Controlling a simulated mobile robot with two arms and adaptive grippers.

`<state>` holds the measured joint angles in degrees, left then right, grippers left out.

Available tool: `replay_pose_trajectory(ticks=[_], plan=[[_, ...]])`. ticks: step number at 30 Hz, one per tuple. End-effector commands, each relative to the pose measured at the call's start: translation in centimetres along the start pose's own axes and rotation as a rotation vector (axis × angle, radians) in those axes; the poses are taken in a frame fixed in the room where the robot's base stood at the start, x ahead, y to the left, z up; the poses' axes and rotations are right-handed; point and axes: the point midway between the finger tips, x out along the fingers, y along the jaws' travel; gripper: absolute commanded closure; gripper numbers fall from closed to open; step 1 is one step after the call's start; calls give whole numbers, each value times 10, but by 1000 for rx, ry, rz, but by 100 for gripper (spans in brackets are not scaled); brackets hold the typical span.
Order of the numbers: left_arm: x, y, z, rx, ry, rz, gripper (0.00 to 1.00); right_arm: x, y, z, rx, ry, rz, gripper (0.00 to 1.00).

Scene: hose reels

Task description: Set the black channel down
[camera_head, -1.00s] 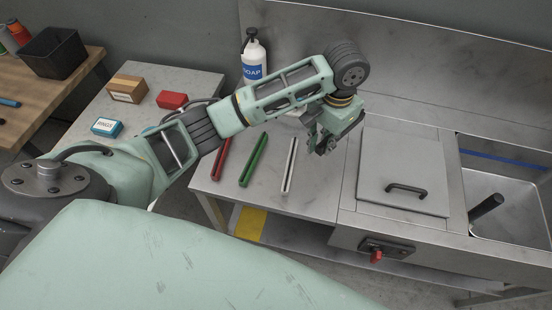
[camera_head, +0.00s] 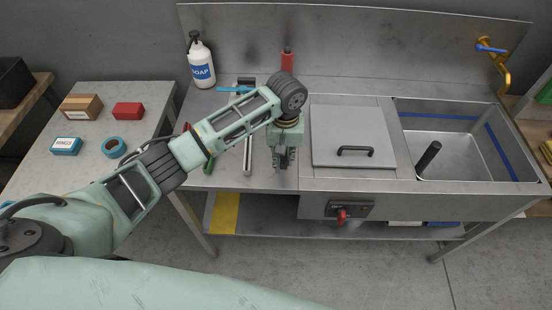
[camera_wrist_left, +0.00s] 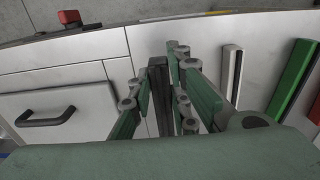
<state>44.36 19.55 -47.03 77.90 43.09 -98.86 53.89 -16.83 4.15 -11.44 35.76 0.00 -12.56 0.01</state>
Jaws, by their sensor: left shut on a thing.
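The black channel (camera_wrist_left: 158,95) is a dark narrow strip between the fingers of my left gripper (camera_wrist_left: 160,90) in the left wrist view. The gripper is shut on it. In the head view my left gripper (camera_head: 284,160) points down over the steel counter, between the pale channel and the square lid. The black channel is hard to pick out there against the dark fingers. I cannot tell whether its lower end touches the counter. My right gripper is not in view.
A pale channel (camera_head: 248,155) lies left of the gripper, and a green channel (camera_wrist_left: 292,78) lies beyond it. The lid (camera_head: 350,125) with a black handle and the sink (camera_head: 455,160) are to the right. A soap bottle (camera_head: 201,62) stands behind.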

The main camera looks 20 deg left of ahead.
Motion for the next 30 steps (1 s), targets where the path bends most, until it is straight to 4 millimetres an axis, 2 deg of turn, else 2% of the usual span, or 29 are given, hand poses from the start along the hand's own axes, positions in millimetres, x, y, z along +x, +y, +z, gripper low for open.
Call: replay_pose_trajectory(ticks=[3,6,16,28,29,30], plan=[[9,-11,-14,0,0,-1,100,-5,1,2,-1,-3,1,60],[14,-14,-18,1,0,0,100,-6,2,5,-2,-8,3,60],[52,-15,-19,3,0,0,100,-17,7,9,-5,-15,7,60],[58,-15,-19,3,1,0,100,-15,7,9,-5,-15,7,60],[58,-15,-19,3,1,0,81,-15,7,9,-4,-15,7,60],[57,-15,-19,3,1,0,77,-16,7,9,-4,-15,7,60]])
